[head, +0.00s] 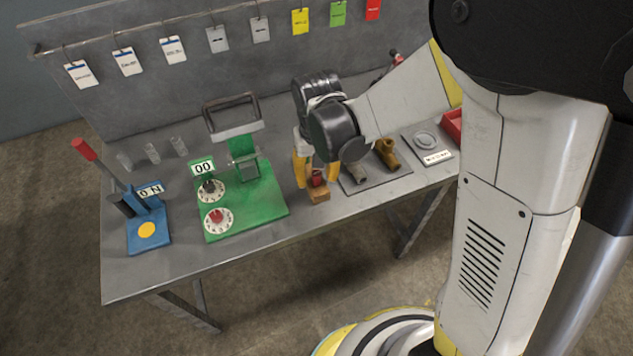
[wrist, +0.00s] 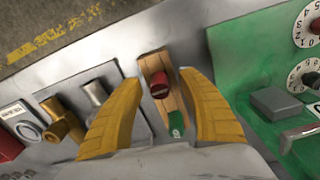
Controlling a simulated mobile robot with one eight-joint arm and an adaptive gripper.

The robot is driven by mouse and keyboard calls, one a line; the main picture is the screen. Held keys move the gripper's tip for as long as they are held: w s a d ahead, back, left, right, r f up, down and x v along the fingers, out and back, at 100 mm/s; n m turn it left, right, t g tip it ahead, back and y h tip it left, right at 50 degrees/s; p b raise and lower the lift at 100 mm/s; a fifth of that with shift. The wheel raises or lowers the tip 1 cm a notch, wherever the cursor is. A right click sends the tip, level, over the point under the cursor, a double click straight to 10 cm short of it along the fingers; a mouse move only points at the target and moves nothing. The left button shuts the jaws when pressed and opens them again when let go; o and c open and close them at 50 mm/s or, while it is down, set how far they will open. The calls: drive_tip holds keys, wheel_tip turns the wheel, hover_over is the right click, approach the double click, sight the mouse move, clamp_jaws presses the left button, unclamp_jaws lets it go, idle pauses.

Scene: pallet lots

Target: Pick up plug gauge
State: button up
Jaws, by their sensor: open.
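The plug gauge (wrist: 160,84) appears to be the piece with a red end and a green end in a wooden block (wrist: 154,65). In the wrist view it lies between the two yellow fingers of my gripper (wrist: 161,88). The fingers are apart, with visible gaps on both sides of the block. In the head view my gripper (head: 316,180) points down over the wooden block (head: 319,196), and the red part of the plug gauge (head: 319,177) shows between the fingers. The fingers partly hide the rest of the gauge there.
A green device (head: 247,211) with dials stands close left of the gripper. A blue lever device (head: 147,230) is farther left. A plate (head: 385,183) with grey and brass fittings is close right. A grey plate with a ring and a red bin (head: 453,123) lie beyond.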

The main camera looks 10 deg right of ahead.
drive_tip(key=shift+r, duration=0.15)
clamp_jaws()
